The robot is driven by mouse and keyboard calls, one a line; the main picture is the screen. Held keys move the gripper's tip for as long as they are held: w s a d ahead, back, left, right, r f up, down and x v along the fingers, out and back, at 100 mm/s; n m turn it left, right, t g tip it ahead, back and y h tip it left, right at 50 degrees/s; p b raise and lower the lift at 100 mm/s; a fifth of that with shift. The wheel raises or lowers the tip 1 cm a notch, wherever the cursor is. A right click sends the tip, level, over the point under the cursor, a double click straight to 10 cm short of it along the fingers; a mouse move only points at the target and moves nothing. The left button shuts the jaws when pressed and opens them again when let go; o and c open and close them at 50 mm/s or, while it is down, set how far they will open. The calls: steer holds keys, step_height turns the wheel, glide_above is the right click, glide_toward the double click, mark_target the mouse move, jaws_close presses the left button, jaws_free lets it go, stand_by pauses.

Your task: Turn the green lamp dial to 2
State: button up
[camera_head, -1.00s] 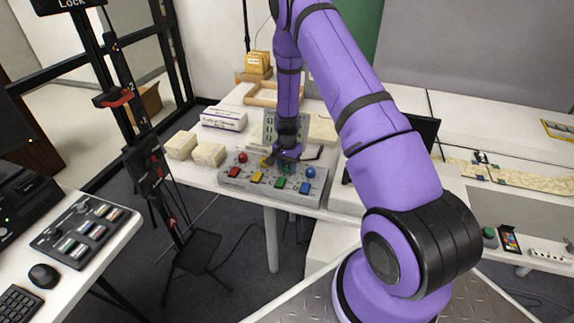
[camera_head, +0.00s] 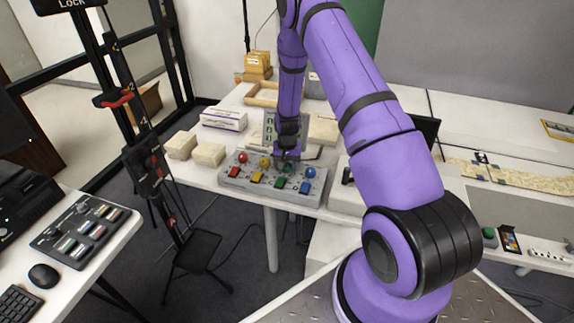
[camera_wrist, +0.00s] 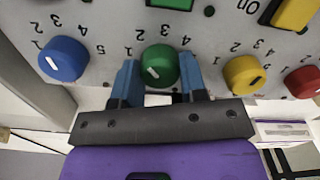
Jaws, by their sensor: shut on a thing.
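The grey control box (camera_head: 243,184) stands on the white table with red, yellow, green and blue dials. The green lamp dial (camera_wrist: 160,62) sits between the two blue fingers of my gripper (camera_wrist: 159,80) in the wrist view, which shows the panel upside down. My gripper is shut on this dial.
The blue dial (camera_wrist: 63,59) and yellow dial (camera_wrist: 243,75) flank the fingers closely. Coloured buttons, including the green one (camera_head: 281,183), lie in front of the dials. Pale boxes (camera_head: 208,154) stand left of the panel.

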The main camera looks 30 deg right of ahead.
mark_target(287, 165)
steer(key=o, duration=0.9)
step_height(287, 165, up, 11)
steer(key=shift+f, duration=0.1)
stand_by(0.5)
